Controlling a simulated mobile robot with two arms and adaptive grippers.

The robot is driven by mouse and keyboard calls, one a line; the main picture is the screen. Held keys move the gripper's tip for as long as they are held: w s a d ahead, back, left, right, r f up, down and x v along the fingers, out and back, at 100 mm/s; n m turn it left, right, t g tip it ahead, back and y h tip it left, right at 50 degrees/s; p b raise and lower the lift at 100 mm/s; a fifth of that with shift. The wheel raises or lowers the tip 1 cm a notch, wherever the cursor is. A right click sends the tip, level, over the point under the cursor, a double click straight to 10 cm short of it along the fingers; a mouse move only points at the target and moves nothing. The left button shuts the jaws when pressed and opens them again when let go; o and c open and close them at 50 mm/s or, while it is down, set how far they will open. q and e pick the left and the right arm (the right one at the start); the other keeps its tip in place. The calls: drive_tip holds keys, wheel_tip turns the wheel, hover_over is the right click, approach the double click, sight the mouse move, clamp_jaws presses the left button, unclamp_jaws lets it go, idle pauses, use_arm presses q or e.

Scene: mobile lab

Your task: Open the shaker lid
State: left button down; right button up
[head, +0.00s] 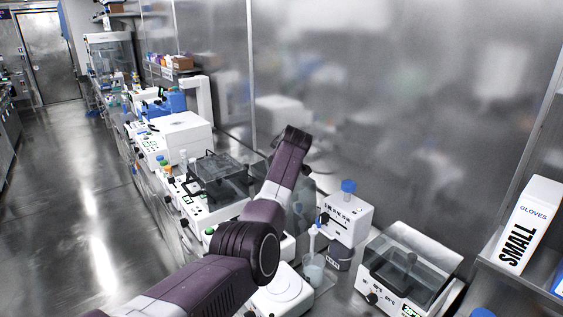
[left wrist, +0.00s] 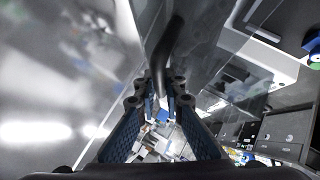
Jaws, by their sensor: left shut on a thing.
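In the left wrist view my left gripper (left wrist: 158,98) has its fingers closed around a dark, bar-like handle (left wrist: 163,60). A see-through, smoky lid panel (left wrist: 193,48) lies beside the handle and appears tilted. In the head view my purple left arm reaches across the bench, and its gripper is hidden behind the arm. A white bench device with a clear, dark-framed lid (head: 218,168) stands left of the arm. Part of a smoky clear panel (head: 303,195) shows just right of the arm. I cannot tell how far the held lid is open. My right gripper is not in view.
Right of the arm stand a white box device with a blue cap (head: 347,212), a clear beaker (head: 313,268) and another clear-lidded device (head: 408,270). A gloves box (head: 528,225) is on the right shelf. A frosted wall backs the bench. The aisle floor (head: 95,215) is clear.

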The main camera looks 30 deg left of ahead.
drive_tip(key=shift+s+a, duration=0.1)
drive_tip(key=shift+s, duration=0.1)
use_arm(q)
drive_tip(key=c, duration=2)
unclamp_jaws()
drive_tip(key=shift+s, duration=0.1)
drive_tip(key=shift+s+d+r, duration=0.25)
drive_tip(key=shift+d+r, duration=0.05)
drive_tip(key=shift+r, duration=0.1)
drive_tip(key=v, duration=1.1)
drive_tip(key=shift+f, duration=0.15)
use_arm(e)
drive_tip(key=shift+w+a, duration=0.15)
use_arm(q)
drive_tip(key=shift+f, duration=0.1)
